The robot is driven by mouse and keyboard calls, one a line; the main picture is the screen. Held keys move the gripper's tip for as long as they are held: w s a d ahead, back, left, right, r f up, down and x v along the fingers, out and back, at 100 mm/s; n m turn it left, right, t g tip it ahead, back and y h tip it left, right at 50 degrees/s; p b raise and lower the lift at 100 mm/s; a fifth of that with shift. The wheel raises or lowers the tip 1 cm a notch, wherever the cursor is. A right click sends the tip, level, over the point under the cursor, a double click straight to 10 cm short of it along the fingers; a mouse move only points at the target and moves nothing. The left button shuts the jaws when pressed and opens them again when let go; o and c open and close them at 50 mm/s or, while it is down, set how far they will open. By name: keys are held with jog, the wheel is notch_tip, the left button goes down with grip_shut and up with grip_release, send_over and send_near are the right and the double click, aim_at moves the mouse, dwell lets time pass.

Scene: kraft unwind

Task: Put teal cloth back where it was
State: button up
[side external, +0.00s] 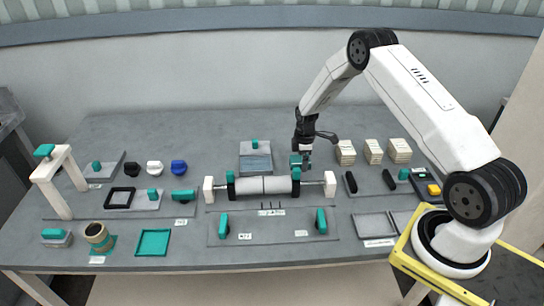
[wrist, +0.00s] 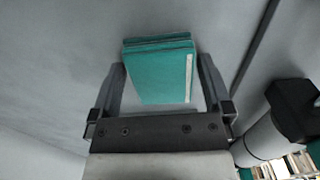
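The teal cloth (wrist: 160,75) is a folded, layered block with a pale strip along its right edge. In the wrist view it sits between the two fingers of my gripper (wrist: 162,75), its sides against or very close to the fingertips. In the side view my gripper (side external: 301,164) points down behind the roller, with the teal cloth (side external: 295,160) showing at its fingers. It looks held just above the table; the exact height is hard to tell.
The grey roller (side external: 263,186) with white end supports lies in front of my gripper. Beige block stacks (side external: 373,151) stand to the right. A grey plate with a teal knob (side external: 255,145) is to the left.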

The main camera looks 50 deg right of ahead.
jog(key=shift+r, duration=0.15)
notch_tip(320, 180, up, 12)
dwell(0.7)
dwell(0.5)
jog(key=s+a+r+m+t, duration=0.1)
jog(key=s+a+r+m, duration=0.3)
jog(key=s+a, duration=0.5)
jog(key=s+a+r+m+t, duration=0.1)
jog(key=s+a+r+m, duration=0.3)
jog(key=s+a, duration=0.6)
jog(key=shift+a+m+t, duration=0.3)
jog(key=shift+a+m, duration=0.2)
jog(key=shift+a, duration=0.55)
jog(key=shift+r, duration=0.1)
